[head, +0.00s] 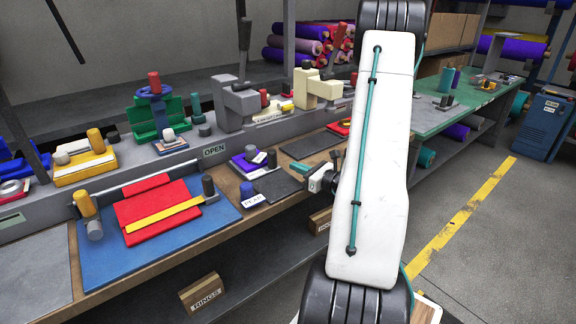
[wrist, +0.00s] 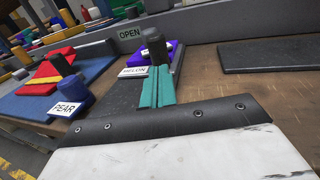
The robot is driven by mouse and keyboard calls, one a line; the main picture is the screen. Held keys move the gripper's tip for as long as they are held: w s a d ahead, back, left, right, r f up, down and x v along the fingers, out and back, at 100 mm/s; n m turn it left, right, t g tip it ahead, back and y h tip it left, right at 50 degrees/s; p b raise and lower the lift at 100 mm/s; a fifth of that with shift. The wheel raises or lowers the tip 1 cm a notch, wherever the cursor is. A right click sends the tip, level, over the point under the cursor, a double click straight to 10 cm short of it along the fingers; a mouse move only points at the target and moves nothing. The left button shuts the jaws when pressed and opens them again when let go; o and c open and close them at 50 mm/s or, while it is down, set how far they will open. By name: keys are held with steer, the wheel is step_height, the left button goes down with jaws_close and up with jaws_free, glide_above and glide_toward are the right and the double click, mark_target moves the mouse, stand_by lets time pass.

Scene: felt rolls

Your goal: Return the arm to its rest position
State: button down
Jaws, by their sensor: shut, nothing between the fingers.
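My arm (head: 372,150) stands as a long white link with a teal cable across the middle of the head view. My gripper (wrist: 157,86) shows in the wrist view as two teal fingers pressed together, with nothing between them. The fingers point over the wooden bench top. A dark peg (wrist: 153,46) by the purple tray appears just beyond the fingertips; whether they touch it I cannot tell.
A blue mat (head: 150,254) with red felt and a yellow strip lies at left. A purple tray (head: 240,166) and a dark mat (head: 277,187) lie nearer the arm. A green table (head: 430,121) stands at right. The floor (head: 505,240) at right is clear.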

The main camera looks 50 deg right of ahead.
steer(key=s, duration=0.8)
steer(key=shift+a+f, duration=0.1)
